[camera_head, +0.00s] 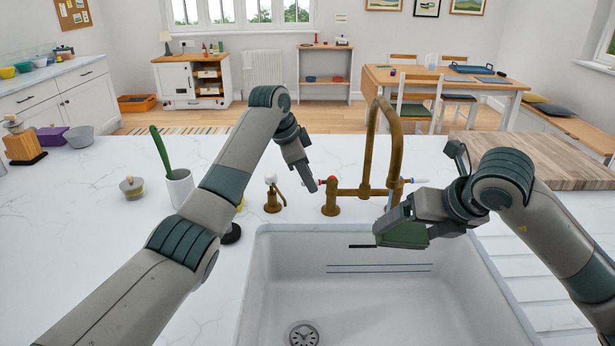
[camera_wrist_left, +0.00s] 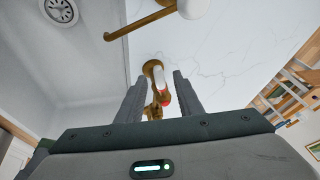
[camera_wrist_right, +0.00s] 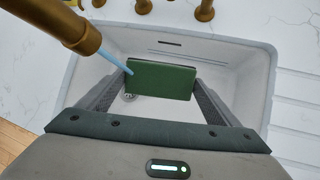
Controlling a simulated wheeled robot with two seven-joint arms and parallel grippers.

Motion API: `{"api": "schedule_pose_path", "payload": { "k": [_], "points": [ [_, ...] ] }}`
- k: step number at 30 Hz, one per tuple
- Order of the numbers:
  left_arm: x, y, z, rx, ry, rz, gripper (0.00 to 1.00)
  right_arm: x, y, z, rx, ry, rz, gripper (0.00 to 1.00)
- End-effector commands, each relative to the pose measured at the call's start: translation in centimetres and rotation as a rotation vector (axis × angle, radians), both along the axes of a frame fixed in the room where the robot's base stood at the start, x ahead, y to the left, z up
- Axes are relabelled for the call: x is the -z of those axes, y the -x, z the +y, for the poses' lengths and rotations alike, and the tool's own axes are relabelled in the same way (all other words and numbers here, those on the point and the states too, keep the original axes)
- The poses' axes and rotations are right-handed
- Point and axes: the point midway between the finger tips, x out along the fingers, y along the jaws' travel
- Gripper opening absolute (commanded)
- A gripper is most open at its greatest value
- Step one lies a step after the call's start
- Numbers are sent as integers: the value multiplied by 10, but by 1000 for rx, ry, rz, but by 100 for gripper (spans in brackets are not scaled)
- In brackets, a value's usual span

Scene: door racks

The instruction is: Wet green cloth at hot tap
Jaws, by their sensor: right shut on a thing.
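The brass tap (camera_head: 366,191) stands behind the sink, with a red-marked hot handle (camera_head: 331,181) at left and a blue-marked handle (camera_head: 407,181) at right. My left gripper (camera_head: 312,186) is beside the hot handle; in the left wrist view its fingers (camera_wrist_left: 157,80) are apart, with the red-marked handle (camera_wrist_left: 165,99) showing between them. My right gripper (camera_head: 388,232) is shut on the green cloth (camera_head: 405,237) above the sink. In the right wrist view a pale blue stream (camera_wrist_right: 112,60), looking like water, runs from the spout (camera_wrist_right: 78,33) to the left part of the cloth (camera_wrist_right: 162,80).
The white sink (camera_head: 262,290) has a drain (camera_head: 303,335) at its bottom. A small brass dispenser (camera_head: 272,198) stands left of the tap. A white cup (camera_head: 180,188) with a green brush and a lidded jar (camera_head: 132,188) stand further left. A wooden board (camera_head: 540,160) lies at right.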

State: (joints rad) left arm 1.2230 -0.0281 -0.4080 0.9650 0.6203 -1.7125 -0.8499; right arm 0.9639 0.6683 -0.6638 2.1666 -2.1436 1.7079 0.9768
Motion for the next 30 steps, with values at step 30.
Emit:
{"api": "schedule_pose_path", "payload": {
  "k": [30],
  "points": [
    [-108, 33, 38, -1, 1, -2, 33, 0, 0, 0, 0, 0, 0, 67]
  ]
}}
